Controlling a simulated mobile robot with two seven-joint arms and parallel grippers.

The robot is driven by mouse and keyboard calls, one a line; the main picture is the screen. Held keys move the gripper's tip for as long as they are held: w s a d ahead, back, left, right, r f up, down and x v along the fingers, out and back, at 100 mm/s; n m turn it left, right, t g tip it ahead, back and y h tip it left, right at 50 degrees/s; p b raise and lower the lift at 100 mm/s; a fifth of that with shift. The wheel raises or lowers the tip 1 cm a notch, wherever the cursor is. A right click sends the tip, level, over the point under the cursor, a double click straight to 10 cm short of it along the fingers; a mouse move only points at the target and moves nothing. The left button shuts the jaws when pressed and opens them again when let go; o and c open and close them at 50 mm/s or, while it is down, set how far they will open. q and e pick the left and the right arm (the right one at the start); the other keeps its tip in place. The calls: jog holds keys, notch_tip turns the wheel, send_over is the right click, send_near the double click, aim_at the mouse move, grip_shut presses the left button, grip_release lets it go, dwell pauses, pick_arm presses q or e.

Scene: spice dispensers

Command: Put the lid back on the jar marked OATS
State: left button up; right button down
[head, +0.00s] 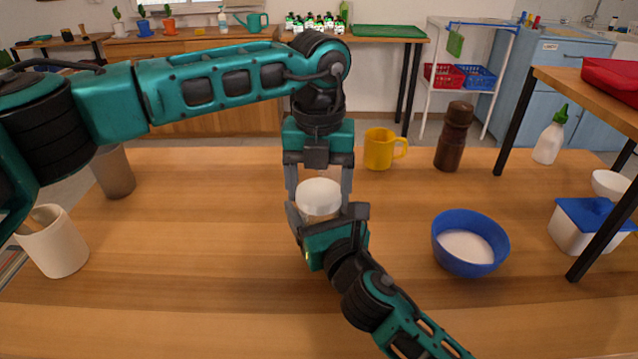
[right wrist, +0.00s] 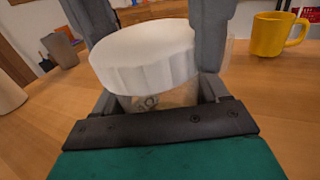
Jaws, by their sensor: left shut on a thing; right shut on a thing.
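A white ribbed lid (head: 319,194) is at the mouth of a clear jar (head: 318,216) in the middle of the table. My left gripper (head: 319,190) points down from above, with its fingers shut on either side of the lid. My right gripper (head: 326,214) comes from the near side and is shut around the jar's body. In the right wrist view the lid (right wrist: 145,55) covers the jar top, and a strip of the jar (right wrist: 165,99) with part of a dark marking shows below it. I cannot read the whole marking or tell whether the lid is fully seated.
A yellow mug (head: 379,149) and a dark brown mill (head: 454,137) stand behind, to the right. A blue bowl (head: 469,242) of white contents is at right. A cream pot (head: 54,242) and a grey cup (head: 114,171) stand at left. Table between them is clear.

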pick_arm(q)
jog(key=m, duration=0.7)
jog(key=shift+m, duration=0.4)
jog(key=m, duration=0.3)
jog(key=shift+m, duration=0.4)
jog(key=m, duration=0.4)
jog(key=o, duration=1.1)
jog(key=shift+o, duration=0.2)
notch_tip(320, 180, up, 12)
pick_arm(e)
grip_release()
